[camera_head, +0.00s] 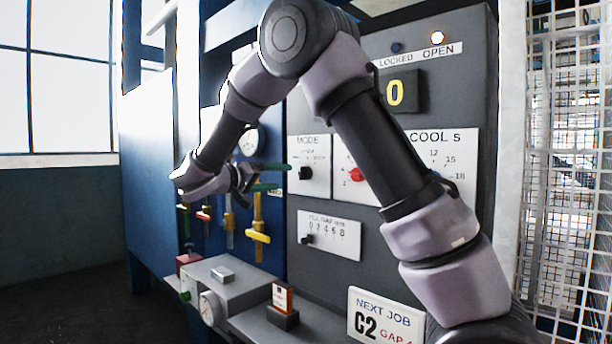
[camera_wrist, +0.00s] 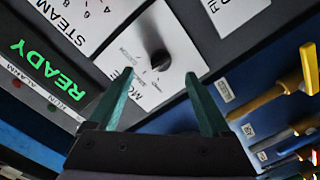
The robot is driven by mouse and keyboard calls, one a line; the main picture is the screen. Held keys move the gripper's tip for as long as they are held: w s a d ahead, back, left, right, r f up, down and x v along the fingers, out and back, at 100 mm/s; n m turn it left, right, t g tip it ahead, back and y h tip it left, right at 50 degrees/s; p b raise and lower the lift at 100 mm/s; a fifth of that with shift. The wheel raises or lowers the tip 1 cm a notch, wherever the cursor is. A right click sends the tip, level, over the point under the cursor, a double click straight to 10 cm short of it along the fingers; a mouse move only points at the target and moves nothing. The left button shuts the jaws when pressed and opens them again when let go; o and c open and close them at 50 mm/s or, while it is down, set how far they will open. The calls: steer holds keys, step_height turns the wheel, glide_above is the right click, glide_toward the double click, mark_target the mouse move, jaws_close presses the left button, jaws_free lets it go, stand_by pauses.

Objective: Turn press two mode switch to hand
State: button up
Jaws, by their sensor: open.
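The mode switch is a black knob (camera_head: 305,173) on a white plate marked MODE, on the grey press panel. In the wrist view the knob (camera_wrist: 160,60) shows just beyond and between my fingertips, with its plate (camera_wrist: 140,47) turned at an angle. Its small position labels are too blurred to read. My gripper (camera_head: 284,177) has green fingers and is open, close to the left side of the plate. In the wrist view my gripper (camera_wrist: 160,75) points at the knob with nothing between its fingers. I cannot tell whether either finger touches the plate.
A red knob (camera_head: 355,174) sits on the plate to the right. Yellow valve handles (camera_head: 258,236) stand out below left. A mesh guard (camera_head: 572,150) stands at the right.

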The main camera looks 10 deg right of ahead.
mark_target(300, 174)
steer(key=shift+t, duration=0.4)
steer(key=x, duration=1)
steer(key=shift+w+a+r, duration=0.15)
steer(key=shift+w+a, duration=0.1)
steer(key=shift+w, duration=0.2)
jaws_close()
